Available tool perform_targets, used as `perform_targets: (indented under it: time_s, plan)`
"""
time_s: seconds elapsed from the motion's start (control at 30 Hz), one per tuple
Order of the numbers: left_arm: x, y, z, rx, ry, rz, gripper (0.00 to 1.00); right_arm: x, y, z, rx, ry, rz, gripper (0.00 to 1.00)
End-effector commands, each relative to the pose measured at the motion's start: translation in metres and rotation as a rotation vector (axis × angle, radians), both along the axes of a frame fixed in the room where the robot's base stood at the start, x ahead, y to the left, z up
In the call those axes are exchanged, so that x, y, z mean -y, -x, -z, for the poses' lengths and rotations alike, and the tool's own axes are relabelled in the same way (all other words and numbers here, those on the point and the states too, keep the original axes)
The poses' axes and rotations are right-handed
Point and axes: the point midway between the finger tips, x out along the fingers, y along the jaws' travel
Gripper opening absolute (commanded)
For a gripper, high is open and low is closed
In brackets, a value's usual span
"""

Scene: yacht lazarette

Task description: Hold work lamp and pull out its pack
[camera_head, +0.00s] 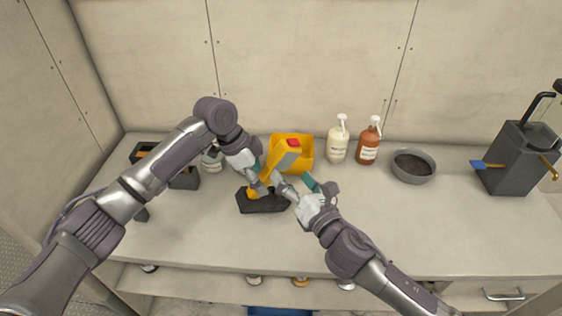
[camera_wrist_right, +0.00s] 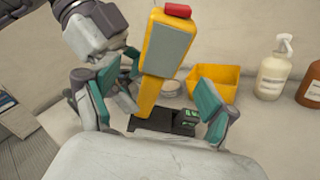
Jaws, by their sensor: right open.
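The work lamp (camera_head: 286,158) is yellow with a grey panel and a red top. It also shows in the right wrist view (camera_wrist_right: 167,45), where its yellow handle runs down to a black base part (camera_wrist_right: 152,126). A dark block with green marks, likely the pack (camera_wrist_right: 186,120), sits at the handle's foot. My left gripper (camera_head: 262,180) is at the lamp's left side; its fingers are partly hidden, so its grip is unclear. My right gripper (camera_head: 303,188) is open, its teal-padded fingers (camera_wrist_right: 152,112) apart on either side of the lamp's lower part in the wrist view.
A yellow bin (camera_head: 305,144) stands behind the lamp. To the right are a cream bottle (camera_head: 337,145), a brown bottle (camera_head: 368,146), a grey round pan (camera_head: 413,166) and a dark grey box (camera_head: 514,160). A dark holder (camera_head: 185,179) is at left. The counter's front right is clear.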

Motion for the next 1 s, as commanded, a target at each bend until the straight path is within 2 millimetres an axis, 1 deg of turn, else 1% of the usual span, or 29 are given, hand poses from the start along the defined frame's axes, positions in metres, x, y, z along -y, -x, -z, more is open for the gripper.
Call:
perform_targets:
  time_s: [0.03, 0.2, 0.4, 0.6, 0.83, 0.87, 1.0]
  plan:
    - [0.0, 0.0, 0.001, -0.001, 0.0, 0.0, 0.62, -0.006, -0.01, -0.001, 0.002, -0.001, 0.0, 0.85]
    - [0.0, 0.0, 0.001, -0.001, 0.0, 0.0, 0.62, -0.023, -0.037, -0.001, 0.001, -0.001, 0.0, 0.85]
    - [0.0, 0.0, 0.001, -0.002, 0.0, 0.001, 0.62, -0.036, -0.06, 0.0, 0.001, 0.0, 0.0, 0.85]
    - [0.001, 0.0, 0.001, -0.001, 0.0, 0.0, 0.62, -0.042, -0.068, 0.0, 0.001, 0.0, -0.002, 0.85]
    - [0.0, 0.0, 0.001, -0.001, 0.0, 0.0, 0.62, -0.042, -0.068, 0.0, 0.001, 0.001, -0.001, 0.85]
    - [0.0, 0.0, 0.001, -0.001, 0.0, 0.0, 0.62, -0.042, -0.068, 0.0, 0.001, 0.0, -0.002, 0.84]
    - [0.0, 0.0, 0.001, -0.001, 0.0, 0.0, 0.62, -0.042, -0.068, 0.0, 0.001, 0.001, -0.001, 0.6]
